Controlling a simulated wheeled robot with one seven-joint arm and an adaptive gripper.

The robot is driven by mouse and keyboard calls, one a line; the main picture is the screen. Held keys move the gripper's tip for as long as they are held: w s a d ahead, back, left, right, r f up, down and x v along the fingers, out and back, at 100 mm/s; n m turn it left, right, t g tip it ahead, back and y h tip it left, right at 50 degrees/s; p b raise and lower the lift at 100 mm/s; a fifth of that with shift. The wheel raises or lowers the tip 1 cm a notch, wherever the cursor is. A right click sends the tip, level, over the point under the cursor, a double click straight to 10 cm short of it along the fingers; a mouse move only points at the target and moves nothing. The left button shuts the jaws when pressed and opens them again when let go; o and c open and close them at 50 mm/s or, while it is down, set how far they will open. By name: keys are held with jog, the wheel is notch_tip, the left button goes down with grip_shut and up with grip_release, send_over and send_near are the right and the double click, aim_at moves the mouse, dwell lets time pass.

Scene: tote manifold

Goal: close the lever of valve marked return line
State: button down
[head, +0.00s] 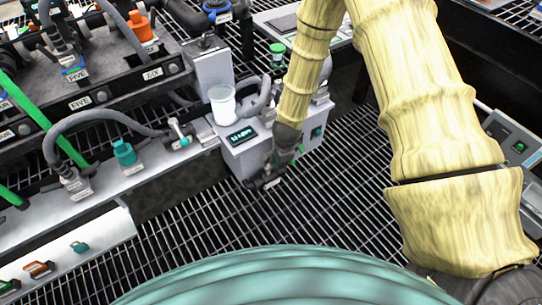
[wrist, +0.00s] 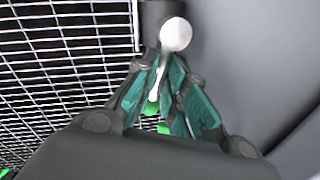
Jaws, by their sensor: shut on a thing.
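My gripper (wrist: 162,72) has teal-padded fingers closed together on a thin white lever (wrist: 154,92), part of which shows between them in the wrist view. A round white knob (wrist: 176,34) sits just beyond the fingertips, against a dark grey fitting. In the head view my gripper (head: 265,180) is low at the front of a light grey box (head: 238,158) with a green display, and my own wrist hides most of the lever there. No return line label is readable in either view.
A white cup (head: 222,103) stands on the box. To the left, a light ledge carries a teal valve (head: 125,152) and a white-handled valve (head: 180,130), with grey hoses. A grey device (head: 515,140) stands at the right. Open metal grating (head: 200,225) lies below.

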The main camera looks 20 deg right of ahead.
jog(key=shift+s+a+m+g+h+p, duration=0.15)
jog(key=shift+s+a+m+h+p, duration=0.35)
jog(key=shift+m+p, duration=1.2)
jog(key=shift+s+a+m+g+h+p, duration=0.1)
jog(key=shift+s+a+m+g+p, duration=0.2)
jog(key=shift+s+m+p, duration=1.25)
jog(key=shift+w+a+m+g+h+p, duration=0.1)
jog(key=shift+w+a+m+h+p, duration=0.55)
jog(key=shift+m, duration=2)
jog(key=shift+s+d+y+p, duration=0.15)
jog(key=shift+s+y+p, duration=0.15)
jog(key=shift+s+y, duration=0.05)
jog(key=c, duration=1.5)
grip_release()
jog(key=r, duration=0.4)
jog(key=s+a+r, duration=0.1)
jog(key=r, duration=0.3)
jog(key=a+r, duration=0.1)
jog(key=r, duration=0.2)
jog(key=shift+s+r, duration=0.15)
jog(key=shift+r, duration=0.25)
